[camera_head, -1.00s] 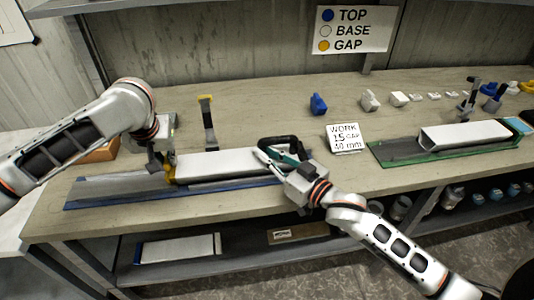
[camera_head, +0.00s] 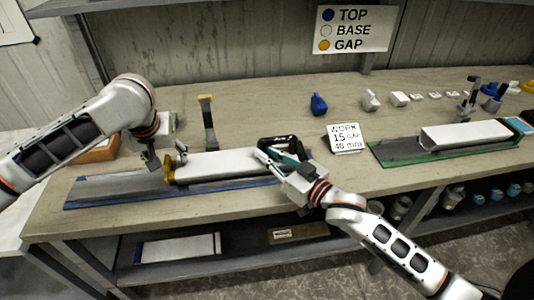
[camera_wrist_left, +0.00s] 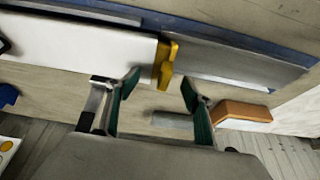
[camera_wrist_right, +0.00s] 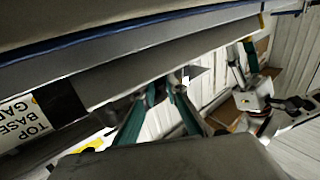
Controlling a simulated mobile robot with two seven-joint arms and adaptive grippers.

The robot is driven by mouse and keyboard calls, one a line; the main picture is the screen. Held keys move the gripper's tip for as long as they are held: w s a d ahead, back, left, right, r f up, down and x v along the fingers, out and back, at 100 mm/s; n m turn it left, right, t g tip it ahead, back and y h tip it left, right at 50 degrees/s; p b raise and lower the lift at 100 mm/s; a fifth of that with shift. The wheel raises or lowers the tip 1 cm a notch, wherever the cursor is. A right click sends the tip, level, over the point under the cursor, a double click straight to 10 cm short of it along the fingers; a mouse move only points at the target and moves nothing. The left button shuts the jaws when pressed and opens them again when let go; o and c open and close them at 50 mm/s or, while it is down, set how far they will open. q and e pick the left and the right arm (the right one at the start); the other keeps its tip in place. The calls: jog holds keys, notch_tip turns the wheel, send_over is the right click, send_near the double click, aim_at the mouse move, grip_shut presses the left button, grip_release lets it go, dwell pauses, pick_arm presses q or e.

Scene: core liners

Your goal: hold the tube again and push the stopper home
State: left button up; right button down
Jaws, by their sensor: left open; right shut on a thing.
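The white tube (camera_head: 225,165) lies in the blue-edged tray on the bench. The yellow stopper (camera_head: 169,170) is at the tube's left end. In the left wrist view the stopper (camera_wrist_left: 165,64) shows against the end of the white tube (camera_wrist_left: 85,43); I cannot tell whether a small gap is left. My left gripper (camera_head: 166,156) is open and empty, just above and behind the stopper; its spread fingers (camera_wrist_left: 158,90) are apart from it. My right gripper (camera_head: 283,156) is shut on the tube near its right end, where the gripper hides part of it.
The blue-edged tray (camera_head: 110,188) is bare left of the stopper. An orange-brown box (camera_head: 100,151) lies behind the left arm. A second tube (camera_head: 465,135) lies in a green tray at right.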

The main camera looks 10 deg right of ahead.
aim_at(142, 183)
pick_arm(q)
jog(key=shift+r, duration=3.7)
jog(key=c, duration=0.7)
jog(key=shift+a+f+m, duration=0.15)
jog(key=shift+a+m, duration=0.3)
jog(key=shift+m, duration=0.15)
jog(key=shift+c, duration=0.2)
jog(key=a+f+m+g, duration=0.35)
jog(key=a+m, duration=0.45)
jog(key=m, duration=0.9)
jog(key=shift+g, duration=0.45)
jog(key=shift+a+f, duration=0.15)
jog(key=shift+f, duration=1.65)
jog(key=shift+a+f, duration=0.1)
jog(key=shift+f, duration=1.65)
jog(key=shift+f, duration=0.1)
jog(key=shift+f, duration=0.9)
